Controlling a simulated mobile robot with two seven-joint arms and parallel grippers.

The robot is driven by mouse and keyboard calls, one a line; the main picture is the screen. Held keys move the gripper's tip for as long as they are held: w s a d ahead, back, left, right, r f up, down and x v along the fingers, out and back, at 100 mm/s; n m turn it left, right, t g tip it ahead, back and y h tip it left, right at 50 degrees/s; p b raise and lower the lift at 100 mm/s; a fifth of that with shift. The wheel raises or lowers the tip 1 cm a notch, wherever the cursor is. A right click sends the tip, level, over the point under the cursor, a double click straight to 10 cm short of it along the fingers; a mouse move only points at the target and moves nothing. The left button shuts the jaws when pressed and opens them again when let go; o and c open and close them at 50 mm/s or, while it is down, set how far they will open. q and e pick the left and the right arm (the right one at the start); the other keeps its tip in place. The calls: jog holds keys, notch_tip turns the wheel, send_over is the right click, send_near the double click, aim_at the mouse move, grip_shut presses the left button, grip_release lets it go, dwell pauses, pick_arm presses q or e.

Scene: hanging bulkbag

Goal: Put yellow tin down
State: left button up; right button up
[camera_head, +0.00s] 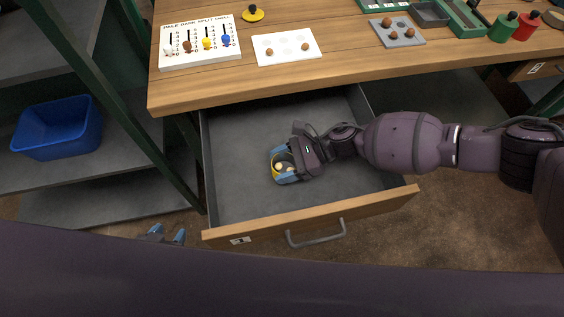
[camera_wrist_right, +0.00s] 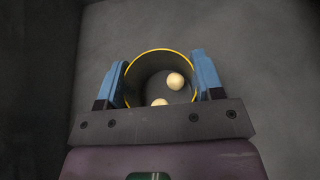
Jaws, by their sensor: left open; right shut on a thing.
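The yellow tin (camera_head: 275,168) is inside the open drawer (camera_head: 237,130), near its middle. My right gripper (camera_head: 285,168) is shut on the tin, with one blue finger on each side. In the right wrist view the tin (camera_wrist_right: 161,51) is seen from above, with a yellow rim and two pale round things inside. Both fingers of my right gripper (camera_wrist_right: 160,85) press its sides. I cannot tell whether the tin touches the drawer floor. My left gripper (camera_head: 165,235) is open and empty at the lower left, outside the drawer; my own body partly hides it.
The drawer floor around the tin is bare. Its wooden front (camera_head: 310,217) has a metal handle (camera_head: 317,236). On the tabletop above are a white peg board (camera_head: 200,58), a white card (camera_head: 287,36) and a grey tray (camera_head: 397,40). A blue bin (camera_head: 57,128) stands on the left shelf.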

jog(key=o, duration=1.1)
jog(key=shift+f, duration=0.1)
jog(key=shift+c, duration=0.2)
jog(key=shift+r, duration=0.35)
jog(key=v, duration=1.2)
jog(key=shift+f+p, duration=0.15)
jog(key=shift+p, duration=0.25)
